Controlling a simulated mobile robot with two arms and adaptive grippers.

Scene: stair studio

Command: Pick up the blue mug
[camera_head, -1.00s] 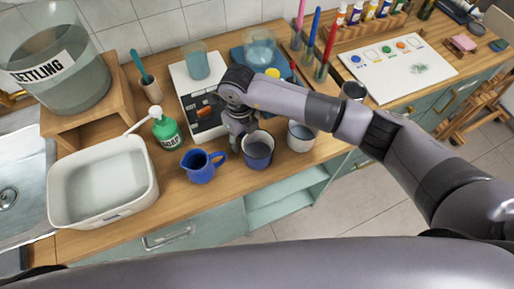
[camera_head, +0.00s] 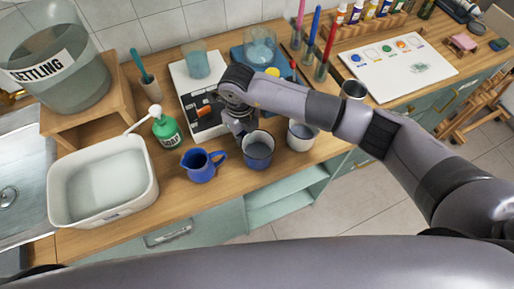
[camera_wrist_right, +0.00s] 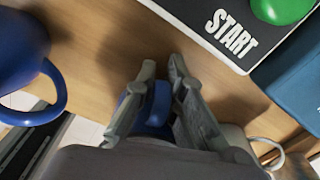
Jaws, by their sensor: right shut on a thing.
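The blue mug (camera_head: 258,153) is dark blue with a paler inside and appears upright near the counter's front edge. My right gripper (camera_head: 241,134) is at its back left side, with the fingers pointing down. In the right wrist view the two fingers (camera_wrist_right: 162,72) are shut on the mug's blue handle (camera_wrist_right: 157,105). The rest of the mug is mostly hidden behind the gripper there. I cannot tell whether the mug's base touches the counter. My left gripper is not in view.
A brighter blue jug (camera_head: 201,166) stands close to the mug's left. A white mug (camera_head: 301,135) stands close on its right. Behind are a black and white board (camera_head: 197,92) and a blue scale-like base (camera_head: 243,55). A green bottle (camera_head: 167,128) and white basin (camera_head: 100,180) stand left.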

